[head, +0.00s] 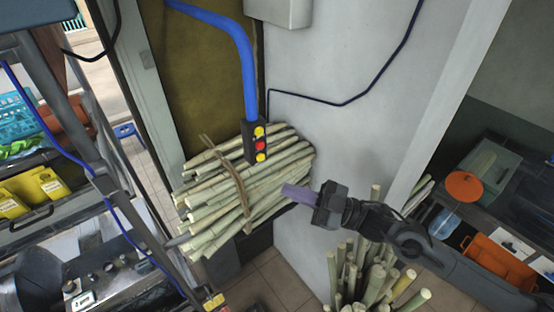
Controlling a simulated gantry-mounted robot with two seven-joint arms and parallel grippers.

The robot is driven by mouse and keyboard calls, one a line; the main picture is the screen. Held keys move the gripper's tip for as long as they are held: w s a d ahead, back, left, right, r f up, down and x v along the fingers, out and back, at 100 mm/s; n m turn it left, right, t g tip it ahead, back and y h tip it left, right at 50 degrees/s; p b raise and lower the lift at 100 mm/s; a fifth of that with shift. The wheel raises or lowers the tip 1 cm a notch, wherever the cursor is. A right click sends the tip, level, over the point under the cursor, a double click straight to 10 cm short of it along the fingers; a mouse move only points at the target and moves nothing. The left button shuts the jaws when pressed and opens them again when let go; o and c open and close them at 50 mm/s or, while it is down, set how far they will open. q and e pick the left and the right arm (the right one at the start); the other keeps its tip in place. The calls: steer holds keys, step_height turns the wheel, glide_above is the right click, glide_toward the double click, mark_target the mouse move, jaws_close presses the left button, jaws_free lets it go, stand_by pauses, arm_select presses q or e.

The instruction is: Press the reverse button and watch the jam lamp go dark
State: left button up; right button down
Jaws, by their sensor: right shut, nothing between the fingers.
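A black control box (255,141) hangs on a thick blue cable in front of a bundle of cut cane. It carries a yellow button at the top, a red one in the middle and a yellow one at the bottom. Which of them is the reverse button cannot be read. My right gripper (287,189), with purple fingers, is shut and empty. It is below and right of the box, apart from it in the picture, over the right side of the bundle. I cannot make out a jam lamp. My left gripper is not in view.
The tied cane bundle (215,200) lies behind the box. More canes (365,275) stand upright below my right arm. A pale wall (320,130) is behind. Yellow containers (48,186) are at left; an orange crate (500,262) is at right.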

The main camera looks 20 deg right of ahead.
mark_target(261, 157)
steer(key=shift+s+d+r+n+g+y, duration=0.3)
steer(key=shift+s+d+r+n+g, duration=0.15)
steer(key=shift+d+n+g, duration=0.1)
steer(key=shift+w, duration=0.15)
steer(key=w+a+b, duration=0.2)
steer(key=w, duration=0.6)
steer(key=shift+w+a, duration=0.15)
steer(key=shift+a, duration=0.05)
steer(key=shift+w, duration=0.25)
stand_by(2.0)
steer(key=shift+w+a+b, duration=0.1)
steer(key=shift+w+b, duration=0.1)
steer(key=shift+b, duration=0.1)
